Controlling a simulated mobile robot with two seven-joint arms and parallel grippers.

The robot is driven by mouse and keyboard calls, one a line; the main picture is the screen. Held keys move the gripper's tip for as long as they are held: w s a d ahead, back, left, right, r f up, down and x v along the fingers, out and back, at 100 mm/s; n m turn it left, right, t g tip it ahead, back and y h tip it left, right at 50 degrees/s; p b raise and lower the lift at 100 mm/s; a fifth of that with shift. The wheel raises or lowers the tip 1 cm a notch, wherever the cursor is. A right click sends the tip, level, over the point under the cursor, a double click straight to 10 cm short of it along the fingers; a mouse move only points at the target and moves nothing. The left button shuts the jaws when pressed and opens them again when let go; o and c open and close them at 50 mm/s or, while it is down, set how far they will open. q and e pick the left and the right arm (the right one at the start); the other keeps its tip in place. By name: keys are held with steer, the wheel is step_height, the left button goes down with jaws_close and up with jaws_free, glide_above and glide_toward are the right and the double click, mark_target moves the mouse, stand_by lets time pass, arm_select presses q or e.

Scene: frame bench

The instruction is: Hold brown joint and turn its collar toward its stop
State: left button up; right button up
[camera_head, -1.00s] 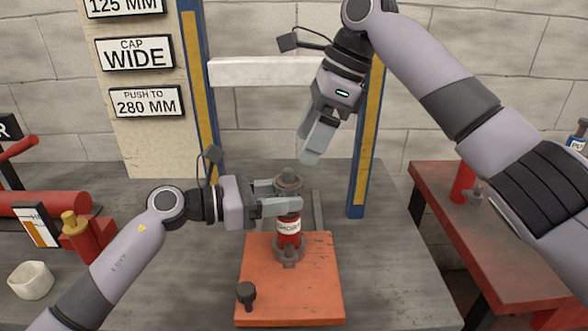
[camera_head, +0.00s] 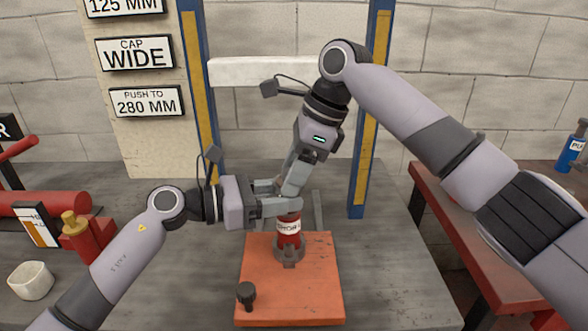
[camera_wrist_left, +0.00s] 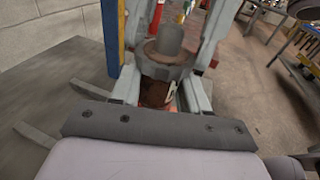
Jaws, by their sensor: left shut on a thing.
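The brown joint is a short upright cylinder, reddish brown with a white label (camera_head: 289,227), standing in a grey ring (camera_head: 289,253) on an orange plate. My left gripper (camera_head: 284,197) is shut on its upper part from the left. The left wrist view shows the reddish body (camera_wrist_left: 156,93) and a grey collar with a round top (camera_wrist_left: 166,60) between grey fingers. My right gripper (camera_head: 291,188) reaches down from the upper right, its fingers at the joint's top. They hide the collar in the head view, and I cannot tell whether they are shut on it.
The orange plate (camera_head: 262,290) carries a dark knob (camera_head: 246,294) at its front left. Blue and yellow posts (camera_head: 362,120) and a white crossbar (camera_head: 270,72) stand behind. A white cup (camera_head: 31,281) is at the far left. A red bench (camera_head: 450,215) is at the right.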

steer(key=shift+n, duration=0.3)
steer(key=shift+w+r+n+g, duration=0.15)
steer(key=shift+n+g, duration=0.2)
steer(key=shift+n, duration=0.5)
steer(key=shift+w+f+n+g, duration=0.1)
steer(key=shift+n+g, duration=0.25)
steer(key=shift+n, duration=0.5)
steer(key=shift+w+r+n, duration=0.2)
steer(key=shift+w+n, duration=0.05)
steer(key=shift+n, duration=0.45)
steer(key=shift+g, duration=0.3)
steer(key=shift+s+a+f+n+h, duration=0.1)
steer(key=shift+s+f+n+h, duration=0.15)
steer(key=shift+n, duration=0.25)
steer(key=shift+r, duration=0.1)
steer(key=o, duration=1)
steer(key=shift+o, duration=0.2)
